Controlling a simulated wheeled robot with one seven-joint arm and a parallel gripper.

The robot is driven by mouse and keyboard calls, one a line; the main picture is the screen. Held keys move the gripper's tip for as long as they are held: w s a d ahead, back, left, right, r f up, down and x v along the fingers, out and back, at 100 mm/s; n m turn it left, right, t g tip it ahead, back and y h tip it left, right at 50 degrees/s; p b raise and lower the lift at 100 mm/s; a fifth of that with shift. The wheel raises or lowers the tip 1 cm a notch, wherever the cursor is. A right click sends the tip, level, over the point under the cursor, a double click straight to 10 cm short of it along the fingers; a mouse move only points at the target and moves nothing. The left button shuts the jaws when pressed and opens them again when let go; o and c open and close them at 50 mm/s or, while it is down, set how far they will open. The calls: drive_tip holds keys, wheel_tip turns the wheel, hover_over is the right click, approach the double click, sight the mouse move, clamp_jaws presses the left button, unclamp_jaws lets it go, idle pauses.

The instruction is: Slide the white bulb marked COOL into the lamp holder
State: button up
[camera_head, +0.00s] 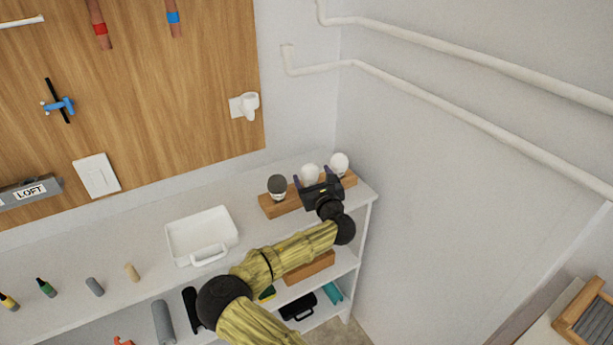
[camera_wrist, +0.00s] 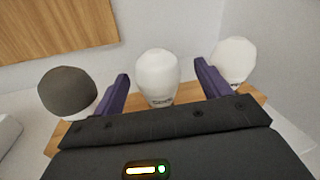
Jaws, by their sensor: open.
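Three bulbs stand upright in a row on a wooden block (camera_head: 270,207) at the right end of the shelf top. A dark grey bulb (camera_head: 277,184) is on the left, a white bulb (camera_head: 310,172) in the middle and another white bulb (camera_head: 339,162) on the right. Both white bulbs carry small dark lettering in the wrist view, too small to read surely. My gripper (camera_wrist: 160,78) is open and empty, with the middle white bulb (camera_wrist: 157,72) showing between its fingers. Contact cannot be told. A white lamp holder (camera_head: 248,106) is fixed on the wooden wall panel.
A white tray (camera_head: 172,240) lies on the shelf top (camera_head: 130,240) left of the block. The side wall (camera_head: 420,200) with white pipes (camera_head: 440,95) is close on the right. Shelf space between tray and block is clear.

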drive_tip(key=p+x, duration=0.1)
drive_tip(key=x, duration=0.3)
drive_tip(key=shift+a, duration=0.25)
drive_tip(key=shift+c, duration=0.3)
drive_tip(key=c, duration=1)
